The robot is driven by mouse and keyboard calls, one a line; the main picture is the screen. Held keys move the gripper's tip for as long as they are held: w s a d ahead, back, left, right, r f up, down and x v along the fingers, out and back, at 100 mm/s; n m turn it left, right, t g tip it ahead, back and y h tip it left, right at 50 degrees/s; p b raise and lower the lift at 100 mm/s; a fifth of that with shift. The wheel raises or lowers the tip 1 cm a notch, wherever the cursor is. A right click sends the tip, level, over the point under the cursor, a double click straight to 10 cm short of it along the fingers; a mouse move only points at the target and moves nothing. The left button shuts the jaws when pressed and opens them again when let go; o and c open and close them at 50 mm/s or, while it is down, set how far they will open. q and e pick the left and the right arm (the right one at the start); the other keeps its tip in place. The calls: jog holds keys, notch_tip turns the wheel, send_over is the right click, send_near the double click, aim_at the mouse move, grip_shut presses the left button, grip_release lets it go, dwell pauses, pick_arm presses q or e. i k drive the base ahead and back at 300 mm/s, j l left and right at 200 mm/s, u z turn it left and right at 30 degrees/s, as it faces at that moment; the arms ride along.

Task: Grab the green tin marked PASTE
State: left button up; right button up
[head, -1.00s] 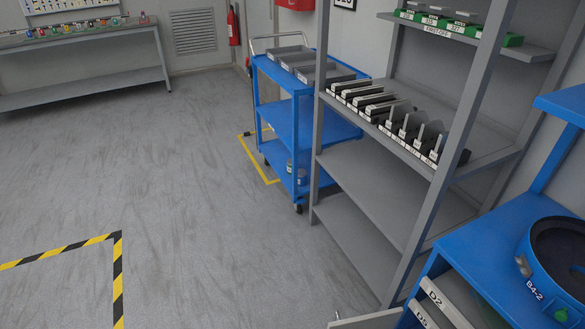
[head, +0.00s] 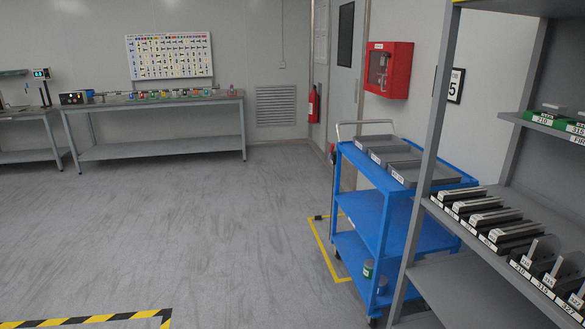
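A small tin with a green band (head: 368,269) stands on the bottom shelf of the blue cart (head: 366,205). Its lettering is too small to read, so I cannot tell if it says PASTE. A second, greyish tin (head: 382,285) stands close to it on the same shelf, partly at the cart's near post. Neither of my grippers is in view.
A grey shelf rack (head: 427,150) stands right of the cart and overlaps it. Grey trays (head: 420,172) lie on the cart's top. Yellow floor tape (head: 322,250) runs by the cart. A long bench (head: 160,150) stands at the back wall. The floor (head: 200,230) left of the cart is clear.

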aim_at(368, 264)
jog(key=i+u, duration=0.25)
jog(key=i, duration=1.85)
jog(key=i+j+z, duration=0.1)
jog(key=i+z, duration=0.3)
jog(key=i+j+z, duration=0.25)
jog(key=i+z, duration=0.2)
jog(key=i+j+z, duration=0.8)
jog(key=k, duration=0.1)
